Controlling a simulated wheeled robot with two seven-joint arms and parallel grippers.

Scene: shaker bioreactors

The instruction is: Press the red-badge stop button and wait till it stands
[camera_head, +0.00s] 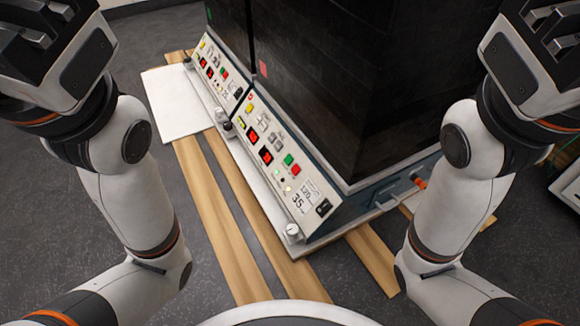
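Two dark shaker units stand side by side, each with a pale sloped control panel. A red square badge (263,67) is on the dark housing of the nearer unit. Its panel (276,183) carries a red button (296,170) beside a green button (288,159), red displays (266,155), and print that seems to read 120 and 35. A small light (289,189) glows there. My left gripper (38,22) is at the top left and my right gripper (555,25) at the top right, both apart from the panels. Their fingertips are cut off or unclear.
The farther unit's panel (213,72) has similar buttons and displays; a green badge (209,13) is above it. A white board (178,104) lies left of it. Wooden slats (215,215) run under the units on grey floor. An orange-tipped fitting (420,182) sticks out at right.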

